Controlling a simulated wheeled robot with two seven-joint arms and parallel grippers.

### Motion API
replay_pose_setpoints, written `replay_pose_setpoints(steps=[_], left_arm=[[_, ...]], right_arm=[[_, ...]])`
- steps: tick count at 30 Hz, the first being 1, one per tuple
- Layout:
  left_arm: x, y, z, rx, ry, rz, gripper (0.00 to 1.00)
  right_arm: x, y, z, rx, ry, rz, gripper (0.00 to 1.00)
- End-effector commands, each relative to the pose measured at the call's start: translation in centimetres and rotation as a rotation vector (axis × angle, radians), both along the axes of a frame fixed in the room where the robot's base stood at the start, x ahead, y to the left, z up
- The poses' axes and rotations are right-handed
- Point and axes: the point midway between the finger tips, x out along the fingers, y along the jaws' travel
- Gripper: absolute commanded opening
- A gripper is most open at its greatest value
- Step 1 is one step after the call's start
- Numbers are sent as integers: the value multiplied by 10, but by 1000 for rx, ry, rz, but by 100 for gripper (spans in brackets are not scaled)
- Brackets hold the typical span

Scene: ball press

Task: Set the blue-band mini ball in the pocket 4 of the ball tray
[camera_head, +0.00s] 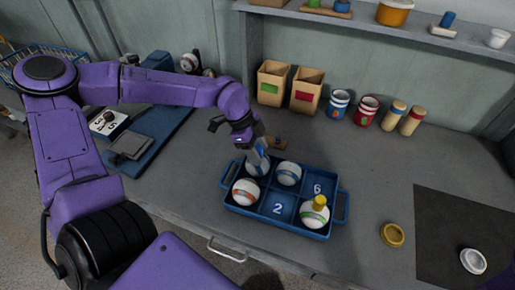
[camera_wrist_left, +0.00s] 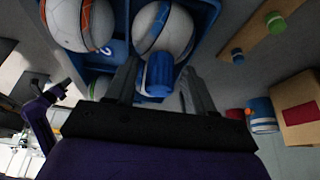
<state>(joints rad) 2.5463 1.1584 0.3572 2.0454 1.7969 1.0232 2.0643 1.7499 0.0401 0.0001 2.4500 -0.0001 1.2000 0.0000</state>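The blue-band mini ball (camera_wrist_left: 168,28), white with a blue knob (camera_wrist_left: 160,74), sits in the back-left pocket of the blue ball tray (camera_head: 277,222). That ball shows partly behind my gripper in the head view (camera_head: 258,168). This corner matches pocket 4, but its number is hidden. My left gripper (camera_head: 262,152) points down at the ball; in the wrist view its fingers (camera_wrist_left: 161,72) stand either side of the knob with gaps, so it looks open. A purple arm at the wrist view's left edge appears to be my right one; its gripper (camera_wrist_left: 64,86) is too small to read.
An orange-band ball (camera_head: 246,192), a second blue-toned ball (camera_head: 289,174) and a green-band ball with a yellow knob (camera_head: 315,214) occupy other pockets. Pockets 2 and 6 are empty. Boxes (camera_head: 306,92) and jars (camera_head: 367,110) stand behind. A yellow ring (camera_head: 392,235) lies right.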

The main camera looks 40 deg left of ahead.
Motion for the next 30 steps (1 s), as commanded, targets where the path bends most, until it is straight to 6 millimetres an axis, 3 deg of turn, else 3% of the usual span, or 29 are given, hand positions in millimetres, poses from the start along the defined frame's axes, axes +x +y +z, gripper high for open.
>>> replay_pose_setpoints(steps=[7,15,21,30], left_arm=[[0,4,14,-2,-5,3,53],[-7,28,74,-2,-10,3,53],[-12,41,107,-2,-3,1,53],[-14,45,113,0,0,0,53]], right_arm=[[0,0,2,0,0,0,0],[0,0,2,0,0,0,0],[0,0,5,0,0,0,0],[0,0,6,0,0,0,0]])
